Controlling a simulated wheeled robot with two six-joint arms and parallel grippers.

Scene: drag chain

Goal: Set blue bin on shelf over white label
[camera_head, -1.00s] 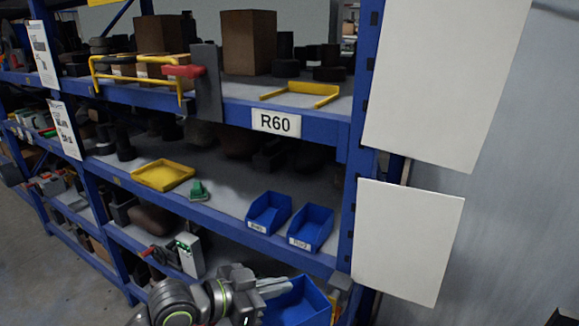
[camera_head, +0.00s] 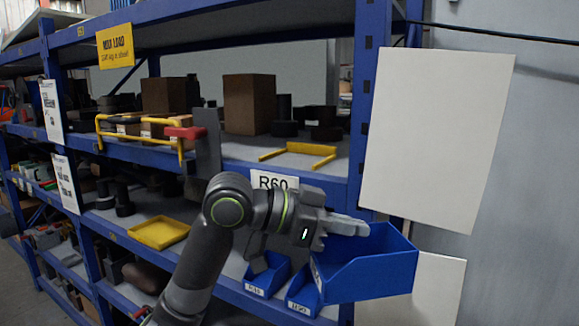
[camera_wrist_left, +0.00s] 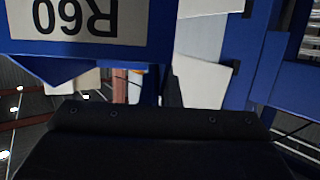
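A large blue bin (camera_head: 365,278) hangs in the air in front of the rack's right end, its open top facing up. My left gripper (camera_head: 348,226) is shut on the bin's upper rim at its left side. The white label (camera_head: 266,181) reading R60 is on the beam of the upper shelf (camera_head: 345,172), partly covered by my left gripper. The label shows upside down at the top left of the left wrist view (camera_wrist_left: 75,18). The bin is below and right of the label. The wrist view does not clearly show the fingertips. My right gripper is not in view.
Two smaller blue bins (camera_head: 265,278) (camera_head: 303,298) stand on the middle shelf behind my arm. The upper shelf holds a yellow bracket (camera_head: 300,152), brown boxes (camera_head: 249,104) and black parts. White panels (camera_head: 437,140) flank the blue upright on the right.

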